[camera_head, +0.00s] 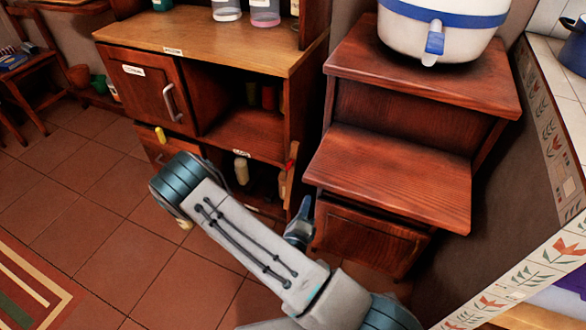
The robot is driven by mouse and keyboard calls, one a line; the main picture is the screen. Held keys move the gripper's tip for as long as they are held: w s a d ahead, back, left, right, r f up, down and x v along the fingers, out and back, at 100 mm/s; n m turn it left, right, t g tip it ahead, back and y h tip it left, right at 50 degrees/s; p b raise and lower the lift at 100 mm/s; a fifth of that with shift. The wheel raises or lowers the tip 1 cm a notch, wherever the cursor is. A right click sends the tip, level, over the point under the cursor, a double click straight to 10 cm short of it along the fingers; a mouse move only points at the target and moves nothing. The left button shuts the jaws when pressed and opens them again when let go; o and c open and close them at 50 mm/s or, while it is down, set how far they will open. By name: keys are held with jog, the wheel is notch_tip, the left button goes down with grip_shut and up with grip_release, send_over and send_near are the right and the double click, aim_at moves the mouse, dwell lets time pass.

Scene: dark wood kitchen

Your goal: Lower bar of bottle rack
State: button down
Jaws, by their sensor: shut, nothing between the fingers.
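The lower open part of the wooden cabinet (250,58) holds a pale bottle (241,170) and another bottle (282,184) near its right side. A thin red piece (292,157) stands at the cabinet's right front edge, near these bottles; I cannot tell whether it is the rack's bar. My arm covers part of the lower cabinet, so no bar shows clearly. My gripper (304,208) shows as a small dark tip beyond my arm, just left of the drawer of the stepped wooden stand. It is shut and empty, below and right of the red piece.
The stepped wooden stand (400,170) with a white and blue water container (440,28) is close on the right. A tiled counter (555,130) lies at the far right. A cabinet door (150,88) is closed at left.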

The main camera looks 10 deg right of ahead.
jog(key=shift+w+a+f+n+y, duration=0.25)
jog(key=shift+a+f+n+y, duration=0.35)
jog(key=shift+f+n+y, duration=0.35)
jog(key=shift+r, duration=0.1)
jog(key=r+b, duration=0.2)
jog(key=b, duration=0.2)
send_over(294, 173)
jog(key=s, duration=0.5)
jog(key=shift+a, duration=0.45)
